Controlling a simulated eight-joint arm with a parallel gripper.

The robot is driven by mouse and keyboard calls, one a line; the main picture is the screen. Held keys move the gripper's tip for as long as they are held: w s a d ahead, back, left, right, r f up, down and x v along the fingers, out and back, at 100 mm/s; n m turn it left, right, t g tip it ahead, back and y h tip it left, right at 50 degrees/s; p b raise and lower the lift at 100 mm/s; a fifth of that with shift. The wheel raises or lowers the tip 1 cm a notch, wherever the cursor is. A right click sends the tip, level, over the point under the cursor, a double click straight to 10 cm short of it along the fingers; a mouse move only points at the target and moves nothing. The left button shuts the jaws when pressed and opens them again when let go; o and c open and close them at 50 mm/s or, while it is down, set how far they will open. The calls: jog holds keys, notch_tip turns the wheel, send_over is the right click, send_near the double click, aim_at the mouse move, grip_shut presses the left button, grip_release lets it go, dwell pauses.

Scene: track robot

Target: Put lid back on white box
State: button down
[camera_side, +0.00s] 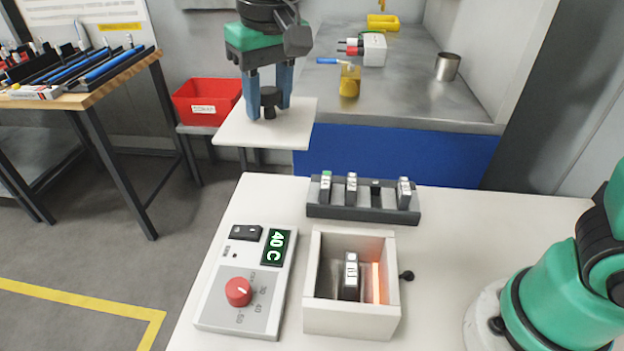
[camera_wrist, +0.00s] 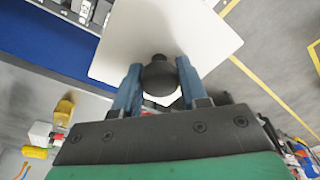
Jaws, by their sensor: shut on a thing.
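The white box (camera_side: 351,318) stands open on the white table, with a dark labelled block (camera_side: 351,272) and a glowing orange strip (camera_side: 376,283) inside. The lid (camera_side: 240,130) is a flat white plate with a dark knob (camera_side: 269,100) on top. My gripper (camera_side: 269,108) is shut on the knob, and the lid hangs level in the air, beyond and to the upper left of the box. In the wrist view, the two blue fingers (camera_wrist: 157,90) sit either side of the dark round knob, with the white lid (camera_wrist: 205,35) behind it.
A control unit (camera_side: 245,280) with a red dial and a 40 C display is left of the box. A dark rack (camera_side: 363,212) with several blocks is just behind the box. A small black knob (camera_side: 406,276) sticks out at the box's right. A red bin (camera_side: 207,102) is behind the lid.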

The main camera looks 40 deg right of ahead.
jog(key=s+d+f, duration=0.1)
jog(key=s+f, duration=0.2)
jog(key=s, duration=0.4)
jog(key=s+f, duration=0.3)
jog(key=s, duration=0.5)
jog(key=shift+w+f, duration=0.1)
jog(key=shift+f, duration=3.1)
jog(key=shift+f, duration=0.5)
grip_release()
jog(key=shift+r, duration=0.1)
notch_tip(320, 180, up, 7)
dwell(0.3)
